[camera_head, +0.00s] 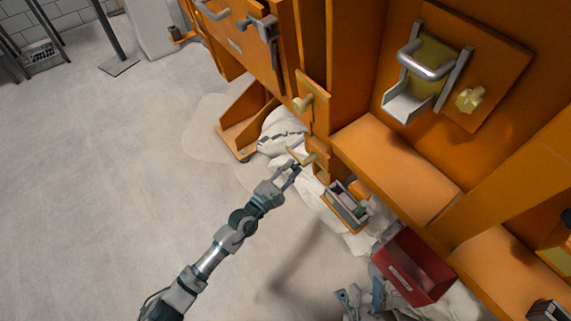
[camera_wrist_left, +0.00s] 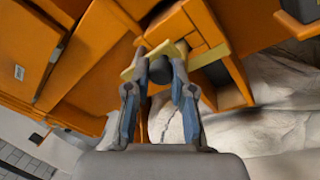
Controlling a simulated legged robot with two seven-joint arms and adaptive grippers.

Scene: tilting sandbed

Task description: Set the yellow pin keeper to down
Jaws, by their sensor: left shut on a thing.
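The yellow pin keeper (camera_head: 309,158) is a pale yellow piece on the lower part of the orange frame in the head view. In the left wrist view the yellow keeper (camera_wrist_left: 166,50) lies across the fingertips, with a dark round end between the fingers. My left gripper (camera_head: 294,170) reaches up to it from the lower left and is shut on it; its fingers (camera_wrist_left: 160,72) partly hide it. My right gripper (camera_head: 358,301) shows only in part at the bottom edge of the head view, apart from the keeper; its jaws are unclear.
A red box (camera_head: 416,269) and a small grey open tray (camera_head: 346,202) are to the right. White sacks (camera_head: 283,132) lie behind the gripper. The grey floor (camera_head: 110,170) on the left is clear.

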